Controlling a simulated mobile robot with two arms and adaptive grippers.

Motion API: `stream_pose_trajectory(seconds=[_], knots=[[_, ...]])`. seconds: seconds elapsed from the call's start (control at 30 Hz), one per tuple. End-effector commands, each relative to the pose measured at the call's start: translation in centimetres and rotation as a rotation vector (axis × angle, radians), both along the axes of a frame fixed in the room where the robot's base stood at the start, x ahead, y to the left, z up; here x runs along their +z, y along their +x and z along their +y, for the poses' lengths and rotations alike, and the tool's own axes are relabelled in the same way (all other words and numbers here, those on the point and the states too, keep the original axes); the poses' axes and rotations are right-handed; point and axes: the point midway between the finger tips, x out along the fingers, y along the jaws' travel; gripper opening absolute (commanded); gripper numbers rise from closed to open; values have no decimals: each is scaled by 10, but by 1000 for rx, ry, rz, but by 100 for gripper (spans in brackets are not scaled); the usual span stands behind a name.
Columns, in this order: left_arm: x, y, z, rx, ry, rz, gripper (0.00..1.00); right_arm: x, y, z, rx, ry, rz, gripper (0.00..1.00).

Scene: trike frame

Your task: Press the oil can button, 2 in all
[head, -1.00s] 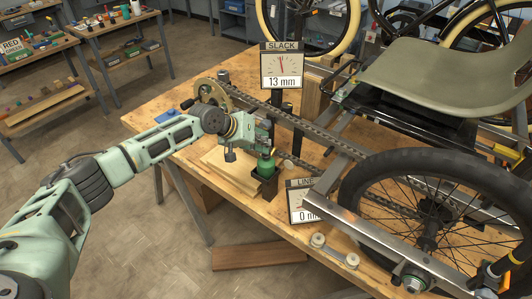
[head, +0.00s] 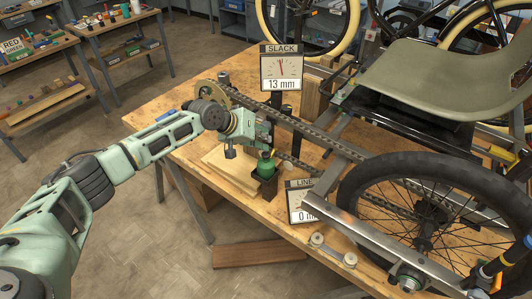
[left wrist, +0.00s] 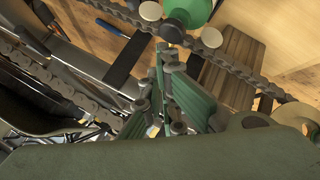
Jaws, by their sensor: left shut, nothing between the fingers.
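The green oil can (head: 265,167) stands upright in a dark holder near the front edge of the wooden workbench (head: 215,215). My left gripper (head: 268,147) is shut and empty, just above the can's top in the head view. Its finger links hide part of the top, so I cannot tell if the tips touch the button. In the left wrist view the shut fingers (left wrist: 164,48) end close below the green can (left wrist: 187,10), which the upper edge cuts off. My right gripper is not in view.
The chain (head: 315,131) runs close behind the can. A SLACK gauge (head: 282,68) reading 13 mm stands behind it, and a LINE gauge (head: 298,200) stands to its right. The trike wheel (head: 440,215) fills the right. A wooden board (head: 232,177) lies left of the can.

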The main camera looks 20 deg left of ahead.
Motion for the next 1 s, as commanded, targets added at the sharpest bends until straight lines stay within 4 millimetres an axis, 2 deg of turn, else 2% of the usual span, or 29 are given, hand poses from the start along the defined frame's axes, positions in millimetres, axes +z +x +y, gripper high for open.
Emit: stream_pose_trajectory(seconds=[0.17, 0.63, 1.0], knots=[[5, 0, 0, 0, -1, -1, 0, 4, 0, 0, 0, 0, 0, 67], [49, 0, 0, 0, 0, 0, 0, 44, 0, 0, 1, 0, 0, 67], [50, 0, 0, 1, 0, -1, 0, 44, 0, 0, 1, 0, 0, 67]])
